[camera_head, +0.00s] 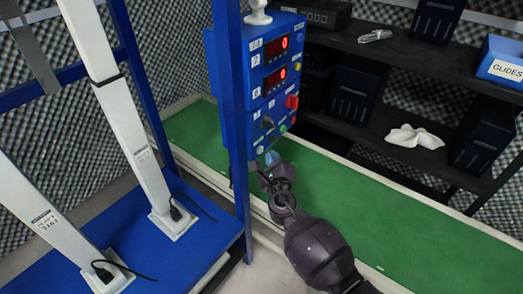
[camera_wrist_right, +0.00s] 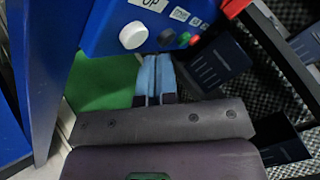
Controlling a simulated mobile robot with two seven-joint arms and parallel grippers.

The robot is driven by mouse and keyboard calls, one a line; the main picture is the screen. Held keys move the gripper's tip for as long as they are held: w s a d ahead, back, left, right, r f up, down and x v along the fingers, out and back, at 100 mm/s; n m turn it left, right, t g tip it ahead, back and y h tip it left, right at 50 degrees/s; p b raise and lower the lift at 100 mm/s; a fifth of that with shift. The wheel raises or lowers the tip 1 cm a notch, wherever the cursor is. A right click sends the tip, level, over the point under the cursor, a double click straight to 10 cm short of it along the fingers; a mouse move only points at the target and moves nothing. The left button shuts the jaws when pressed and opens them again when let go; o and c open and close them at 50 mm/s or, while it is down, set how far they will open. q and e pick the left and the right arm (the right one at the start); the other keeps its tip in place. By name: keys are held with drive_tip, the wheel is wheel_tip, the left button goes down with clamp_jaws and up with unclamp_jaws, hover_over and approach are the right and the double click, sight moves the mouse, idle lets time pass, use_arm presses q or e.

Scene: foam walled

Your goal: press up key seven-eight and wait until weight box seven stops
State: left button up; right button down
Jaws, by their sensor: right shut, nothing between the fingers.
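A blue control box (camera_head: 268,85) stands at the upper middle, with two displays showing red zeros, label plates, knobs and buttons. In the right wrist view a white round key (camera_wrist_right: 133,35) sits below a plate reading UP; I cannot read a number on it. My right gripper (camera_head: 270,160) is shut and empty, just below the box's lower edge. Its pale blue fingers (camera_wrist_right: 156,75) lie together, a little below and right of the white key; no contact with it shows. No weight box marked seven can be made out. My left gripper is out of view.
A blue post (camera_head: 232,120) rises left of the control box. Two white columns (camera_head: 118,105) stand on a blue platform (camera_head: 205,225) at left. A green surface (camera_head: 350,195) runs beneath my right arm. Dark shelves (camera_head: 400,50) hold several boxes at the right.

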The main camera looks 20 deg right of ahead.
drive_tip(key=shift+w, duration=0.1)
drive_tip(key=shift+w+a, duration=0.25)
idle(0.3)
